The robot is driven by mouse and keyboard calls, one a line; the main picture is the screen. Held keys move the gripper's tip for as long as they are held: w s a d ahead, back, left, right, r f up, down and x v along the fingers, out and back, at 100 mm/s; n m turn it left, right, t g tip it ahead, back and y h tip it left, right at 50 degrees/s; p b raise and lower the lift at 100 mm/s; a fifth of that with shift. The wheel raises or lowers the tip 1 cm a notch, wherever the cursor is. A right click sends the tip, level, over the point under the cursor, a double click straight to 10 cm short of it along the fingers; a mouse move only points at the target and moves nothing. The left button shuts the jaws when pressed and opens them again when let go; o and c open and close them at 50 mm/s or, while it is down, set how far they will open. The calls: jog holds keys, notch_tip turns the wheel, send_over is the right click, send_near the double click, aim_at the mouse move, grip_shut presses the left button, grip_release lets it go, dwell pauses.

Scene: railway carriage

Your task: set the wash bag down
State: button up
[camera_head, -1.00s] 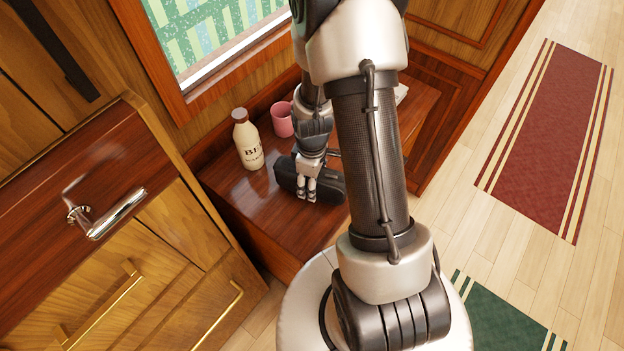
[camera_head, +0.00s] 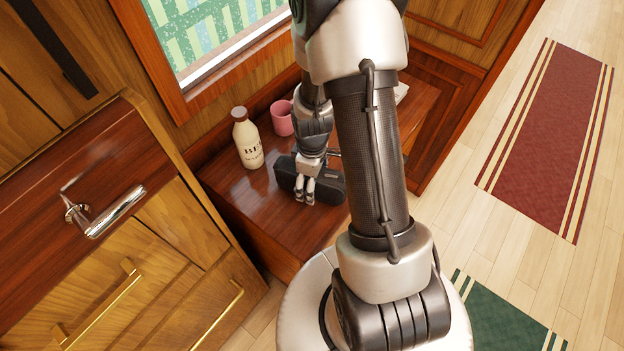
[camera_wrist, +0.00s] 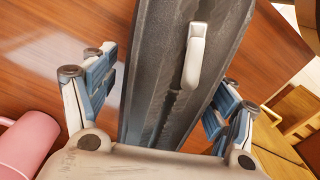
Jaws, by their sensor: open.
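The wash bag (camera_head: 328,184) is a long dark grey bag lying on the glossy wooden table (camera_head: 262,215) under the window. In the wrist view the bag (camera_wrist: 222,45) runs up the middle with its zip and a pale pull tab (camera_wrist: 195,55) facing me. My gripper (camera_head: 305,190) is right over the bag, pointing down. In the wrist view my gripper (camera_wrist: 160,100) is open, with one finger on each side of the bag and a visible gap at each side. The bag's near end is hidden behind the gripper's palm.
A cream bottle (camera_head: 247,140) with a brown cap stands left of the bag. A pink mug (camera_head: 283,118) stands behind it, and the mug (camera_wrist: 25,145) is close to my gripper at lower left in the wrist view. A wooden cabinet (camera_head: 150,270) with a metal handle is at left.

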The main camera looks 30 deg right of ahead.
notch_tip(320, 180, up, 12)
dwell(0.7)
jog(key=shift+c, duration=0.5)
grip_shut()
dwell(0.7)
dwell(1.0)
